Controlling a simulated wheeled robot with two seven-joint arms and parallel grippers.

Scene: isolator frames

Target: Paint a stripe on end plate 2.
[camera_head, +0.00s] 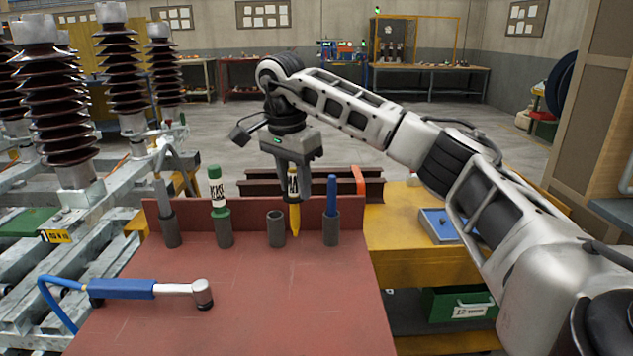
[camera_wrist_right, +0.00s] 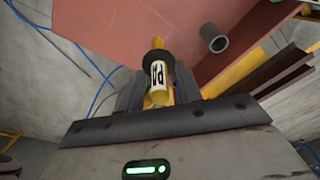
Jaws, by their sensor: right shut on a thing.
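My right gripper (camera_head: 292,170) is shut on a yellow paint marker (camera_head: 295,217) with a white-and-black label. The marker is upright, tip down, over the back of the red bench top. It stands beside an empty grey cup (camera_head: 276,230), to that cup's right. In the right wrist view the yellow marker (camera_wrist_right: 158,80) sits between the jaws of the gripper (camera_wrist_right: 158,95), and a grey cup (camera_wrist_right: 214,38) shows to its right. I cannot pick out end plate 2; grey steel frames (camera_head: 30,285) with a yellow tag (camera_head: 57,236) stand at the left. My left gripper is not in view.
A green marker (camera_head: 217,187), a blue marker (camera_head: 331,195) and a grey tool (camera_head: 163,195) stand in other cups. A blue-handled tool (camera_head: 125,288) with a hose lies on the red bench (camera_head: 270,320). Tall brown insulators (camera_head: 55,110) rise at left. The bench's front right is clear.

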